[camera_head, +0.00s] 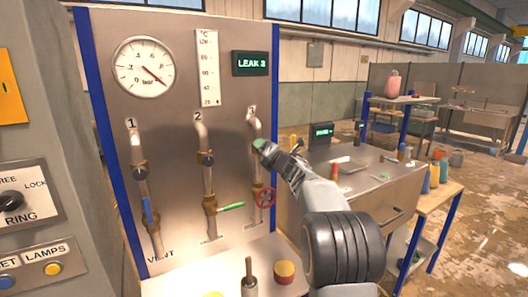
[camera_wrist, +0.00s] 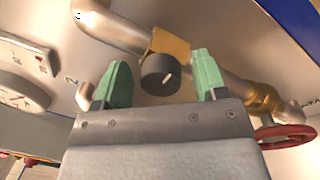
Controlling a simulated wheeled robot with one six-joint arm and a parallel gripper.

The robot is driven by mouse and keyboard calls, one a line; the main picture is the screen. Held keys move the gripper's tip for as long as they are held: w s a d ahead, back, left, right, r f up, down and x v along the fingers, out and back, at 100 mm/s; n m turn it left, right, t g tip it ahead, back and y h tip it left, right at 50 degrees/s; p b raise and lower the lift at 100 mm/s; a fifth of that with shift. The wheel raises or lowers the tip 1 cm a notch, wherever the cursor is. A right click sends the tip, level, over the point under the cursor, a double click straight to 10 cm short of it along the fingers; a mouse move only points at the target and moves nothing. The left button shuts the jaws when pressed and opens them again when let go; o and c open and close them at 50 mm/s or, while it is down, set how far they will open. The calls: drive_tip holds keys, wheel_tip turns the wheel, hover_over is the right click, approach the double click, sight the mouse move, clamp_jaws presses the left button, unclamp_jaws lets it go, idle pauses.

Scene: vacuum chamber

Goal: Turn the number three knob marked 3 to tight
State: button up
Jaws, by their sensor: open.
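The number three knob is a small black round knob (camera_wrist: 157,74) with a pale pointer line, on a brass fitting of the third pipe. In the wrist view it sits between the two green fingertips of my gripper (camera_wrist: 161,82), with gaps on both sides. My gripper is open and not touching it visibly. In the head view my gripper (camera_head: 262,145) is in front of pipe 3 (camera_head: 256,127), under the label 3 (camera_head: 251,110), and hides the knob. I cannot tell how deep the fingertips reach around the knob.
A red handwheel (camera_head: 265,197) is below on pipe 3; it also shows in the wrist view (camera_wrist: 287,136). Pipe 1 has a blue lever (camera_head: 148,210). A display (camera_head: 250,63) reads LEAK 3.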

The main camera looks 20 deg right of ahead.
drive_tip(key=s+d+b, duration=0.2)
drive_tip(key=s+b, duration=0.2)
drive_tip(key=s, duration=0.9)
drive_tip(key=shift+s+f, duration=0.35)
drive_tip(key=shift+f, duration=0.1)
drive_tip(key=s+d+f+m+g+h, duration=0.25)
drive_tip(key=d+f+m+h, duration=0.5)
drive_tip(key=m, duration=0.55)
drive_tip(key=s+a+f+m+g+h, duration=0.2)
drive_tip(key=s+f+m+g, duration=0.4)
drive_tip(key=m, duration=0.3)
drive_tip(key=s+a+f+m+g+y, duration=0.2)
drive_tip(key=s+a+f, duration=0.3)
drive_tip(key=s+a, duration=0.3)
drive_tip(key=s+a+f+m+g+y, duration=0.3)
drive_tip(key=s+a, duration=0.5)
drive_tip(key=a, duration=0.6)
drive_tip(key=shift+a+f+g+y, duration=0.35)
drive_tip(key=shift+f+g+y, duration=0.2)
drive_tip(key=shift+f+y, duration=0.65)
